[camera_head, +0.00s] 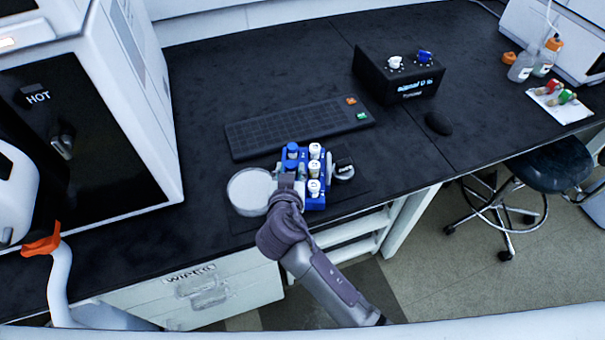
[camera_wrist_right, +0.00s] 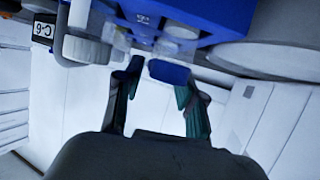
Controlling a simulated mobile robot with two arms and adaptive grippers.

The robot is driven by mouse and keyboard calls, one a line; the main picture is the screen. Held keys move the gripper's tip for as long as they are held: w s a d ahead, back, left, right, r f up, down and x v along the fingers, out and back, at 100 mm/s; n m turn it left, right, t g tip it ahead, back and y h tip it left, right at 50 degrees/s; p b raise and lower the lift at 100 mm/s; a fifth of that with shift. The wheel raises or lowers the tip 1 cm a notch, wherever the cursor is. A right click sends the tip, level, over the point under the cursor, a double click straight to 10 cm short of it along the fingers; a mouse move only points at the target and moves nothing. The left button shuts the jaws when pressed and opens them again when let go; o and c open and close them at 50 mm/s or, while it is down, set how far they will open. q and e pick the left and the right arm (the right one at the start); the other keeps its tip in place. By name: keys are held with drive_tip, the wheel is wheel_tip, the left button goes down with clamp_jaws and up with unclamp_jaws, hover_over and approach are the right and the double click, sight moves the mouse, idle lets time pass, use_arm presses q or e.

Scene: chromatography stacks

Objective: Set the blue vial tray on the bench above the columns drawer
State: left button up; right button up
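The blue vial tray (camera_head: 318,203) holds several white-capped and blue-capped vials. It is at the bench's front edge, on or just above a dark mat; I cannot tell if it touches. My right gripper (camera_head: 287,188) is at its near left side and covers part of it. In the right wrist view the tray (camera_wrist_right: 215,18) fills the top, and a blue tab hangs between the fingers of my right gripper (camera_wrist_right: 158,82). The fingers look apart, with a gap beside the tab. No drawer with a readable columns label shows.
A round white dish (camera_head: 250,191) is left of the tray and a small black-and-white item (camera_head: 344,170) right of it. A keyboard (camera_head: 297,127) and control box (camera_head: 400,80) stand behind. A drawer labelled "WIPES" (camera_head: 205,292) is below.

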sight(291, 167)
drive_tip(key=x, duration=0.2)
drive_tip(key=shift+w+f, duration=0.2)
drive_tip(key=shift+w, duration=0.1)
drive_tip(key=shift+w+d+f, duration=0.1)
drive_tip(key=shift+w+f, duration=0.05)
drive_tip(key=shift+w, duration=0.15)
use_arm(q)
drive_tip(key=shift+w+a+r, duration=0.25)
drive_tip(key=shift+r, duration=0.05)
drive_tip(key=shift+a, duration=0.1)
use_arm(e)
drive_tip(key=shift+c, duration=0.2)
clamp_jaws()
use_arm(q)
drive_tip(key=shift+s, duration=0.1)
